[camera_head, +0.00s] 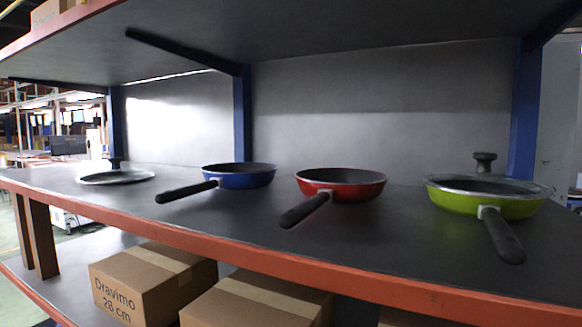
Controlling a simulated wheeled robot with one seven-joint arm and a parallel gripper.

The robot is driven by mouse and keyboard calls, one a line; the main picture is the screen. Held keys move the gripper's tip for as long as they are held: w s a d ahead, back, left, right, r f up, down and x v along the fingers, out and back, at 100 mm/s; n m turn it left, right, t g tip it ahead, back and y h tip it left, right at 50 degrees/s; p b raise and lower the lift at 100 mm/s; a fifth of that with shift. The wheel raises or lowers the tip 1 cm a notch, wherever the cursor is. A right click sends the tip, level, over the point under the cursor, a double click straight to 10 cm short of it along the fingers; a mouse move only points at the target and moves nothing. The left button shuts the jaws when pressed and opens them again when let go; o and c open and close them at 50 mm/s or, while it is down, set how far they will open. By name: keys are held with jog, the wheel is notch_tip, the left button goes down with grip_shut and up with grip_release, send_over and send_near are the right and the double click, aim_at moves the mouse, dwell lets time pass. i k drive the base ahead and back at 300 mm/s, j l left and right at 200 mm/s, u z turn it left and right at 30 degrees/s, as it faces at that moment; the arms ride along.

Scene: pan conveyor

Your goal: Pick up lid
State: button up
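A round lid (116,177) with a dark knob lies flat on the shelf at the left, apart from the pans. A second lid (487,184) with a dark knob appears to sit on the green pan (460,203) at the right. A blue pan (245,180) and a red pan (350,192) stand between them, both without lids, their handles pointing toward the front left. The green pan's handle points toward the front right. My gripper is not in view.
The dark shelf (420,255) has an orange front edge, with bare surface in front of the pans. An upper shelf (330,25) hangs above, held by blue posts (243,115). Cardboard boxes (150,282) stand on the lower level.

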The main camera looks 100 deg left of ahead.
aim_at(118, 176)
jog(key=l+u, duration=0.1)
jog(key=u, duration=3.4)
